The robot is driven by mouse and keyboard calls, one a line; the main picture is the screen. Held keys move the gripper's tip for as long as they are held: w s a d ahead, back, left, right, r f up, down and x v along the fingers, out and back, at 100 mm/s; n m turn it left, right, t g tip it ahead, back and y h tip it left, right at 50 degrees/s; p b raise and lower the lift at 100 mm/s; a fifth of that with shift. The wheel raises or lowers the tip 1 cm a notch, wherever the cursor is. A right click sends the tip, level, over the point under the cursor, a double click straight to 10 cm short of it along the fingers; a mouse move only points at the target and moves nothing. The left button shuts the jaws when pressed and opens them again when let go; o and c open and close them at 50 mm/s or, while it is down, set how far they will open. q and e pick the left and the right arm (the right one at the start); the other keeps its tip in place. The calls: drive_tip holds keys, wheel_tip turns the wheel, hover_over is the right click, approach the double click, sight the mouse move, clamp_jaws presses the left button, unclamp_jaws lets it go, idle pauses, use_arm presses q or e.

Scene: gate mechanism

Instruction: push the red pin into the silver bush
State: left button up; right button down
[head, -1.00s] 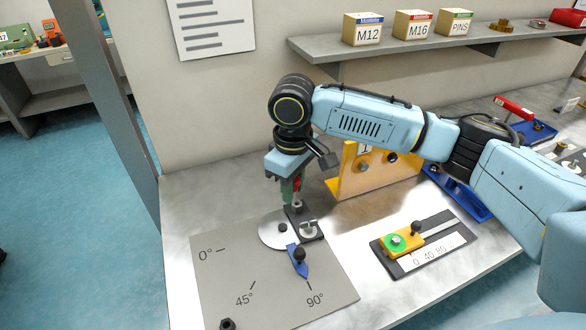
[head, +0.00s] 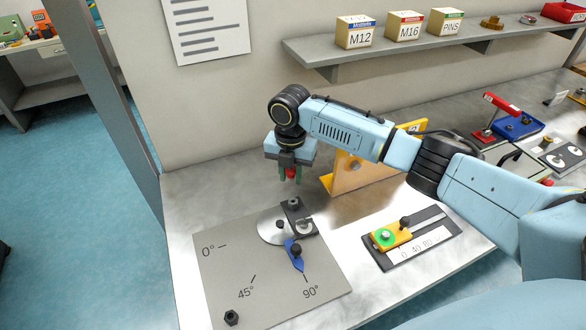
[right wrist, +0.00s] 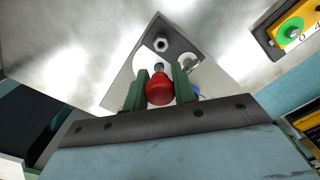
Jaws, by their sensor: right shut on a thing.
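My right gripper (head: 290,176) is above the plate's back edge, fingers pointing down. It also shows in the right wrist view (right wrist: 160,84), its two green fingers shut around the red pin (right wrist: 160,90). The pin has a round red head and a short grey shank beyond it. In the head view the fingers mostly hide the pin. The silver bush (right wrist: 161,44) stands on a dark bracket, which shows in the head view (head: 304,229); the bush also shows there (head: 295,202). The gripper is clear above the bush, with a gap between. My left gripper is not in view.
A grey plate (head: 225,275) with angle marks carries a silver disc (head: 268,228) and a blue pointer (head: 294,258). A yellow upright fixture (head: 345,178) stands behind and to the right. A slider gauge (head: 410,250) lies at right, below my arm. A black nut (head: 231,317) sits at front.

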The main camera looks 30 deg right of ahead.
drive_tip(key=shift+d+f+n, duration=0.25)
drive_tip(key=shift+n, duration=0.75)
drive_tip(key=shift+f+n, duration=0.25)
drive_tip(key=shift+n, duration=0.05)
wheel_tip(320, 180, down, 5)
drive_tip(key=b, duration=0.5)
drive_tip(key=shift+d+r, duration=0.1)
drive_tip(key=shift+f, duration=0.65)
drive_tip(key=shift+f, duration=0.25)
